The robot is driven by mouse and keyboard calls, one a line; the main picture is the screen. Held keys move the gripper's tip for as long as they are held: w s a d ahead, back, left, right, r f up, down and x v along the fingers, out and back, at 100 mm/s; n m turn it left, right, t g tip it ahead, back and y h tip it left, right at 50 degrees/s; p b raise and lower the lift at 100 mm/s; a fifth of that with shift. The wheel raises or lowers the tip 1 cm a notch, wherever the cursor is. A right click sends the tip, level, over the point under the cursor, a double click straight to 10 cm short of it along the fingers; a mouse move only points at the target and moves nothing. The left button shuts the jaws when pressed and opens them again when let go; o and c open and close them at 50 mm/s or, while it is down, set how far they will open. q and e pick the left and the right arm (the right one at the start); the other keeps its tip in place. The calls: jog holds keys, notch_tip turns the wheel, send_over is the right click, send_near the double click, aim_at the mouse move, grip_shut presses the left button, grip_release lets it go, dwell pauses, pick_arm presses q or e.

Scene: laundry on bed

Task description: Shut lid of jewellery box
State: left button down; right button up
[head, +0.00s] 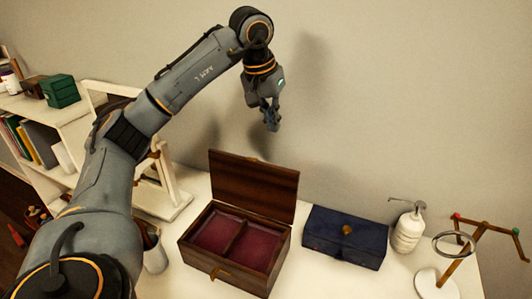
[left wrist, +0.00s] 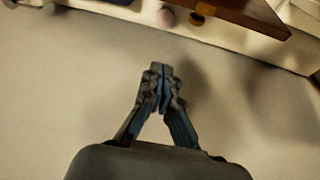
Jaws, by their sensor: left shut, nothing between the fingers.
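The brown wooden jewellery box (head: 236,239) stands on the white table with its lid (head: 254,187) raised, tilted up at the back. Its inside has two compartments with dark red lining, and I see nothing in them. My left gripper (head: 273,126) is shut and empty, above and behind the raised lid, apart from it. In the left wrist view the shut fingers (left wrist: 160,82) show against the plain wall, with a dark brown wooden edge, likely the lid (left wrist: 245,12), at the top. My right gripper is not in view.
A navy blue box (head: 345,237) with a round clasp stands to the right of the jewellery box. Further right are a white pump bottle (head: 408,228) and a stand with a ring (head: 450,250). A white frame (head: 165,197) and a cup (head: 154,252) stand to the left.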

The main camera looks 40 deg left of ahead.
pick_arm(q)
jog(key=a, duration=0.2)
jog(key=p, duration=0.3)
send_over(253, 184)
jog(key=w+a, duration=0.2)
jog(key=w, duration=0.3)
jog(key=shift+f, duration=4.2)
jog(key=shift+s+d+y, duration=0.1)
jog(key=shift+s+y, duration=0.05)
jog(key=shift+y, duration=0.25)
